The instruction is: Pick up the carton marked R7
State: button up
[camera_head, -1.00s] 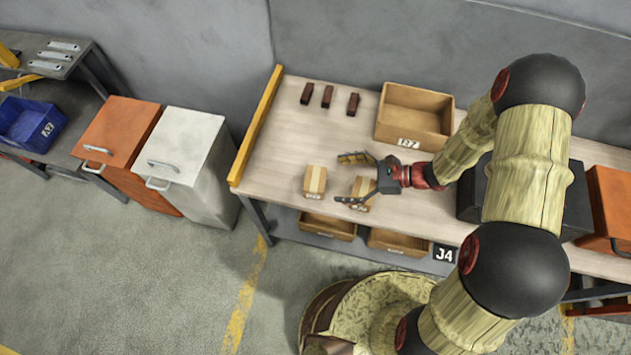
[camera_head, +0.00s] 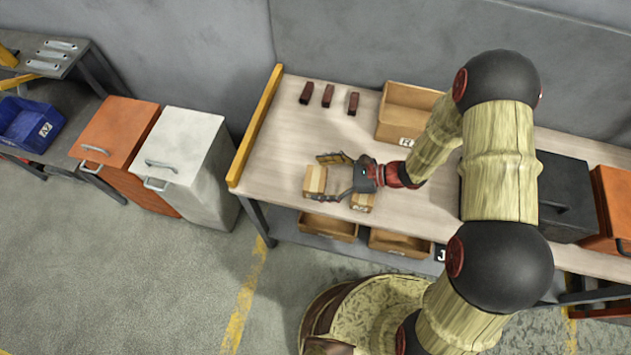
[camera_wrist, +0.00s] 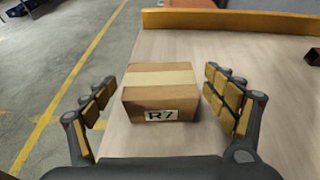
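The carton marked R7 (camera_wrist: 160,98) is a small brown box with a pale tape strip, upright on the table in the wrist view. Its label faces me. The same carton (camera_head: 315,181) shows near the table's front edge in the head view. My gripper (camera_wrist: 158,98) is open, with one finger on each side of the carton and a visible gap on both sides. In the head view my gripper (camera_head: 327,178) reaches the carton from the right. A second carton (camera_head: 361,202) stands to the right, partly hidden under my gripper; its label is too small to read.
Three dark red blocks (camera_head: 328,96) lie at the back of the table. An open brown bin (camera_head: 408,97) stands behind my arm. A yellow rail (camera_head: 256,124) edges the table's left end. Table between blocks and cartons is clear.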

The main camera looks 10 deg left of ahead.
jog(key=c, duration=1.2)
jog(key=shift+r, duration=0.1)
